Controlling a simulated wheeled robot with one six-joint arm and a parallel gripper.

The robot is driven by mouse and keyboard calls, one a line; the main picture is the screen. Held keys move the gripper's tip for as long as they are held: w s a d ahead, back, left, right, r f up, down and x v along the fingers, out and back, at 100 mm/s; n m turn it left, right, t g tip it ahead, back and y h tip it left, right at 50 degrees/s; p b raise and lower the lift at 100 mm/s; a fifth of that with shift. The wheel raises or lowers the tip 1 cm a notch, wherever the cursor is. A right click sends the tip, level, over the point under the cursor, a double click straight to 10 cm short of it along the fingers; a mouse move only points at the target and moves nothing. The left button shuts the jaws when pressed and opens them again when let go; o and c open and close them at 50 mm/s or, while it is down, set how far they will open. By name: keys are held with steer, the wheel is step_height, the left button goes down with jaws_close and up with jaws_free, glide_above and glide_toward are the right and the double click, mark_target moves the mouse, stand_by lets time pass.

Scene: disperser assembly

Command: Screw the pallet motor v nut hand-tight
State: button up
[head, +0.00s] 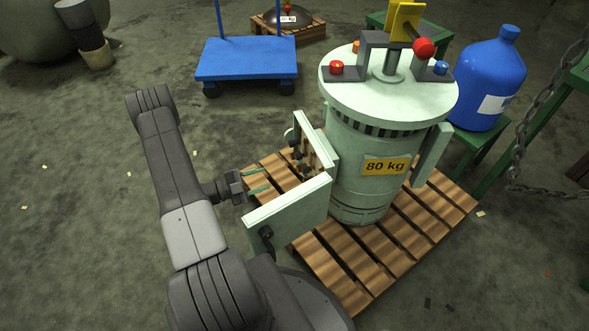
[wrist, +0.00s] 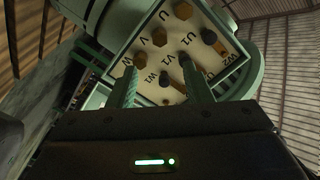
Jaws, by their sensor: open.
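The pallet motor (head: 365,195) is a pale green cylinder with an "80 kg" label, upright on a wooden pallet. Its terminal box (head: 318,150) is open on its left side and faces my gripper (head: 262,181). In the wrist view the cream terminal board (wrist: 205,70) carries labelled terminals. I cannot tell how tightly the V nut sits.
The open box door (head: 290,212) stands out just in front of my gripper. The slatted pallet (head: 400,235) lies under the motor. A blue cart (head: 247,58) is behind, a blue bottle (head: 488,80) and a hanging chain (head: 520,140) to the right. The floor at left is mostly clear.

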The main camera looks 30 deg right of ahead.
mark_target(297, 169)
steer(key=d, duration=0.4)
steer(key=s+d+b, duration=0.1)
steer(key=d, duration=0.3)
steer(key=s+d+b, duration=0.1)
steer(key=d, duration=0.3)
steer(key=shift+s+d, duration=0.2)
steer(key=shift+d, duration=0.1)
steer(key=c, duration=1)
